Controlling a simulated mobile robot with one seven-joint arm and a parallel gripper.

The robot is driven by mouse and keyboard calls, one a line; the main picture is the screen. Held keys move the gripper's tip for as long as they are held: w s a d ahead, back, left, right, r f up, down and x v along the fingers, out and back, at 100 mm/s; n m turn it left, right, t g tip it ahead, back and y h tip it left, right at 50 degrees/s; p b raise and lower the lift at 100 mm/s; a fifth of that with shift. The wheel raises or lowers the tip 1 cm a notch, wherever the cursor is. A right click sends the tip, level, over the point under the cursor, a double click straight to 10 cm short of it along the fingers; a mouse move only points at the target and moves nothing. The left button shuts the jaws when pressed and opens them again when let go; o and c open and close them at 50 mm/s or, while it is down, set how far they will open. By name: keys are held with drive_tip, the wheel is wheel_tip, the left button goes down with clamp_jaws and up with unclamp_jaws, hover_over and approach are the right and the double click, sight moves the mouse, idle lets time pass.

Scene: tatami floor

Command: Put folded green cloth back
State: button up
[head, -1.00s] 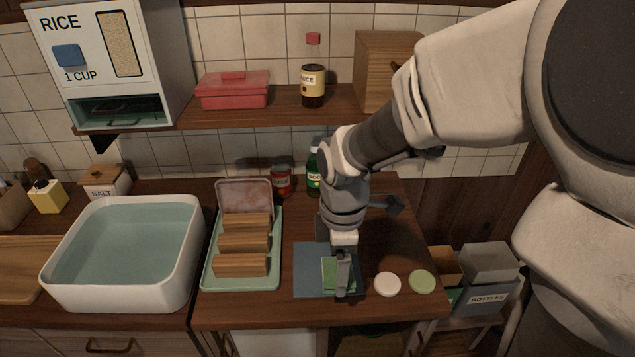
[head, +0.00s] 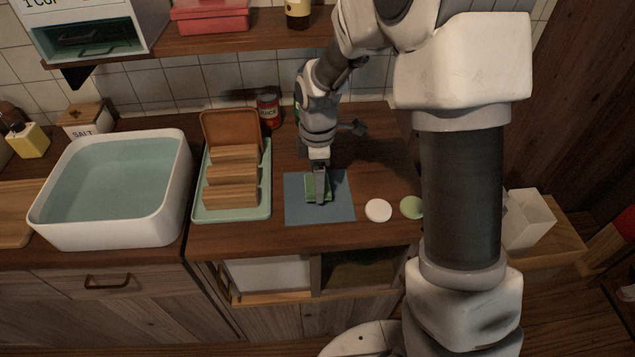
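The folded green cloth (head: 310,188) lies on, or just above, the blue-grey mat (head: 338,208) on the wooden counter. My gripper (head: 320,198) points down over the cloth and covers its middle. Green shows on both sides of the fingers. The fingers are seen edge-on, so I cannot tell whether they are open or shut on the cloth. I also cannot tell whether the cloth touches the mat.
A green rack (head: 232,208) with upright wooden boards stands left of the mat. A white disc (head: 378,210) and a pale green disc (head: 411,207) lie to its right. A water-filled basin (head: 110,235) is at left. Open compartments (head: 360,272) show below the counter.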

drive_tip(key=shift+f, duration=0.65)
drive_tip(key=shift+f, duration=0.15)
drive_tip(key=o, duration=0.9)
wheel_tip(320, 180, up, 12)
drive_tip(key=p, duration=0.2)
drive_tip(key=s+d+r+m+t, duration=0.2)
drive_tip(key=s+d+r+m, duration=0.1)
drive_tip(key=s+m, duration=0.3)
drive_tip(key=s+d+r+m+t, duration=0.1)
drive_tip(key=s+d+r+m, duration=0.2)
drive_tip(key=s+r+m, duration=0.2)
drive_tip(key=s+d+r+m+t, duration=0.2)
drive_tip(key=s+d+r+m, duration=0.1)
drive_tip(key=s+r+m, duration=0.2)
drive_tip(key=shift+s+m+t, duration=0.3)
drive_tip(key=shift+s+m, duration=0.7)
drive_tip(key=shift+s, duration=1.25)
